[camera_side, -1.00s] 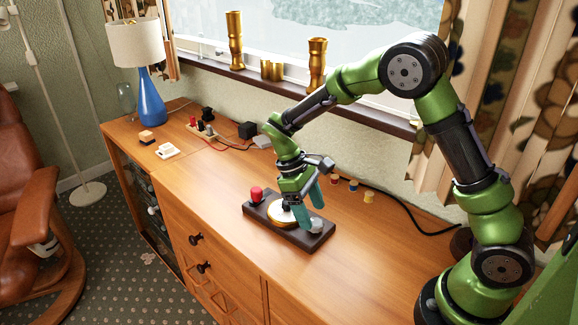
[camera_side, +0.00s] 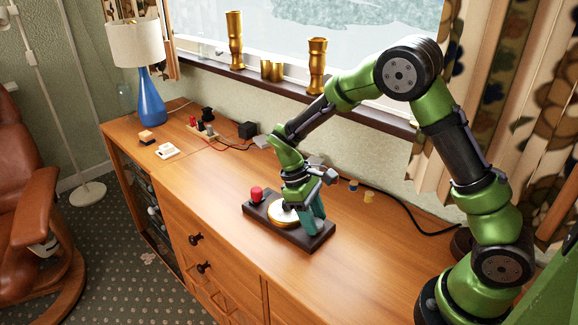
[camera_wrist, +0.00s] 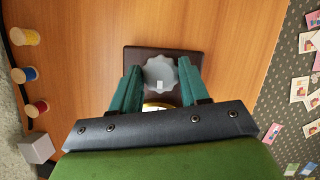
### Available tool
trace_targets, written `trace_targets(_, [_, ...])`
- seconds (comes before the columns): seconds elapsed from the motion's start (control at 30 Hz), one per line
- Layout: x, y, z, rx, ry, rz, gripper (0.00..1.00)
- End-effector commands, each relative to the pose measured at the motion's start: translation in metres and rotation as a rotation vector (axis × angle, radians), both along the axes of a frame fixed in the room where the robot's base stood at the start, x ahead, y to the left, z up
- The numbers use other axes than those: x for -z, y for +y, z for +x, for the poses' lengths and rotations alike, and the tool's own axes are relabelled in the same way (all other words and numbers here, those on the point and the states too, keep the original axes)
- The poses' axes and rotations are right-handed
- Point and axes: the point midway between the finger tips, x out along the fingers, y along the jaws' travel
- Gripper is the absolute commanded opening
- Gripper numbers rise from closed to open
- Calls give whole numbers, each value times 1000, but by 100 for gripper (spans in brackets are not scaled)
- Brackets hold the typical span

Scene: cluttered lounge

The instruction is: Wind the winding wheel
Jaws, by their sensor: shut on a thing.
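The winding wheel (camera_wrist: 160,73) is a grey knob with a scalloped rim and a small pale mark on top. It sits at one end of a dark base (camera_wrist: 192,57); the base also shows on the cabinet top in the side view (camera_side: 256,219). In the side view the fingers largely hide the wheel.
Thread spools in yellow (camera_wrist: 27,37), blue (camera_wrist: 24,75) and red (camera_wrist: 37,109) stand near the wall, with a grey cube (camera_wrist: 38,149). A black cable (camera_side: 420,222) lies behind. A blue lamp (camera_side: 150,98) stands far left. The cabinet top in front is clear.

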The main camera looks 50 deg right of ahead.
Motion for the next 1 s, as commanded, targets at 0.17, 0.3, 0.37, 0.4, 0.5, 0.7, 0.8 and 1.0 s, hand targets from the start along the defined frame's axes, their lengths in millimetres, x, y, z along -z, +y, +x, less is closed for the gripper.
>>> trace_targets(0.17, [0,0,0,29,-1,-1,15])
trace_targets(0.3, [0,-1,1,91,-2,1,15])
trace_targets(0.37, [-1,-1,1,128,-2,-1,15])
trace_targets(0.4, [-1,-1,1,154,-2,-1,15])
trace_targets(0.5, [-1,-2,1,231,-2,0,15])
trace_targets(0.7, [-1,-3,1,384,-2,0,15])
trace_targets(0.8, [-1,-3,1,450,-3,0,15])
trace_targets(1.0, [-1,-3,1,555,-3,0,15])
